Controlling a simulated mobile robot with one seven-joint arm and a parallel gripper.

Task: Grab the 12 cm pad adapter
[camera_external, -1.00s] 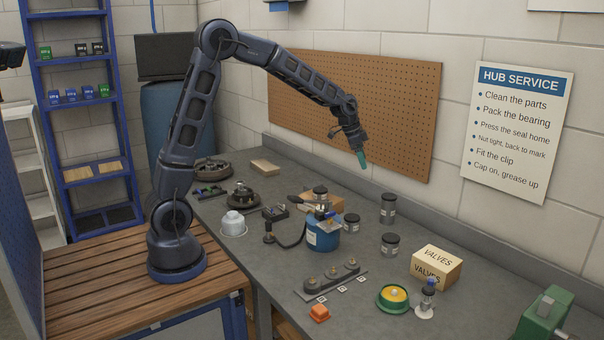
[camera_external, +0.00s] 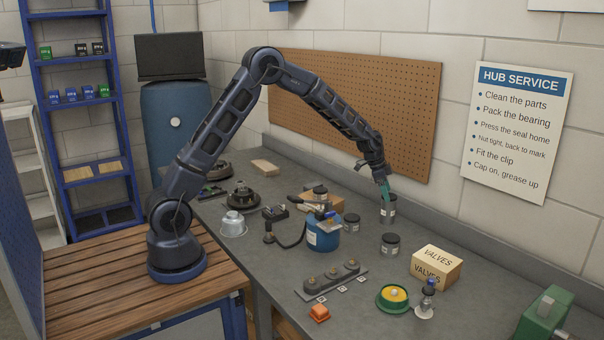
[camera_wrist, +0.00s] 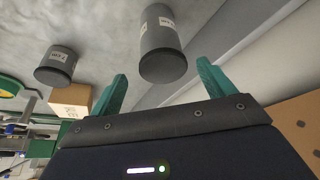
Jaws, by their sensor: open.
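The tallest dark grey cylinder (camera_external: 388,210), likely the 12 cm pad adapter, stands upright near the back of the bench. It has a pale label whose print I cannot read surely. My gripper (camera_external: 384,188) is just above it, fingers pointing down. In the wrist view the same cylinder (camera_wrist: 160,48) shows beyond and between the two green fingers, which are open and empty. A shorter labelled cylinder (camera_external: 390,244) stands in front of it; it also shows in the wrist view (camera_wrist: 57,66). A small cylinder (camera_external: 351,224) stands to the left.
A VALVES box (camera_external: 437,267) stands to the right front. A blue can (camera_external: 322,237) with tools on it stands to the left. The wall with a pegboard (camera_external: 340,105) rises close behind. A green-and-yellow round part (camera_external: 393,298) lies at the front.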

